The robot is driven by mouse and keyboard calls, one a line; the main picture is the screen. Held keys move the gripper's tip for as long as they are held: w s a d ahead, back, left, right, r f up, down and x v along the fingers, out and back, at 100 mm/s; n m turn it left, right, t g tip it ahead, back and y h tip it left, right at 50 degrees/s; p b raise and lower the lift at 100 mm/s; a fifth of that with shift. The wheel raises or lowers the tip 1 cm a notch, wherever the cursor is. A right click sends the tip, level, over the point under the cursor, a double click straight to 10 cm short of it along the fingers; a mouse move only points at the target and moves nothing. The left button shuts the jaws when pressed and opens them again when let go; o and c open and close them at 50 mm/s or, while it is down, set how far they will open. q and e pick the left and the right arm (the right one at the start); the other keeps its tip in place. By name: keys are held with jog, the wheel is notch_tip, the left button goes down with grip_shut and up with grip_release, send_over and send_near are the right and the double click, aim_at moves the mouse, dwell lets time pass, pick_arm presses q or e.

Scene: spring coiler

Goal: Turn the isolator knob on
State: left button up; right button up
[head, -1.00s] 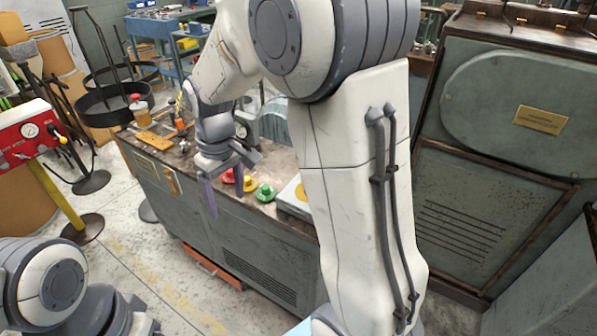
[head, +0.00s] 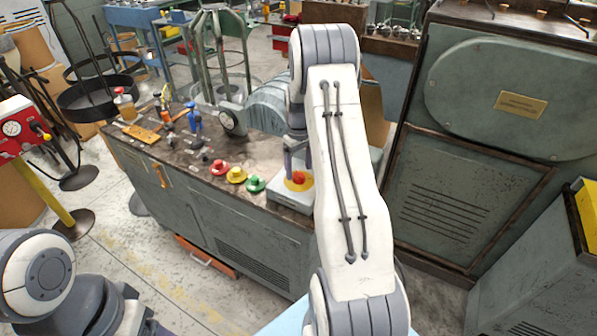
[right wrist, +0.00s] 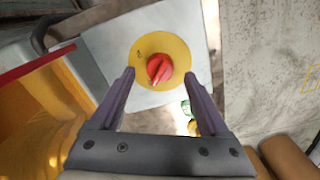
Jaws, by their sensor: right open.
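The isolator knob (head: 298,178) is red on a round yellow plate, on top of a light grey box (head: 287,198) at the right end of the workbench. In the right wrist view the knob (right wrist: 159,68) lies ahead, between and beyond the two fingertips. My right gripper (right wrist: 158,80) is open, with a finger to each side of the knob and nothing held. In the head view my right gripper (head: 293,165) is just above the box, partly hidden by my arm. My left gripper is not in view; only part of that arm shows at lower left.
Red (head: 219,167), yellow (head: 236,175) and green (head: 255,184) buttons stand along the bench's front edge, left of the box. Small tools and a bottle (head: 124,104) are at the bench's left end. A large green cabinet (head: 480,150) stands to the right.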

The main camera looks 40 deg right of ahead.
jog(key=shift+f, duration=1.3)
grip_shut()
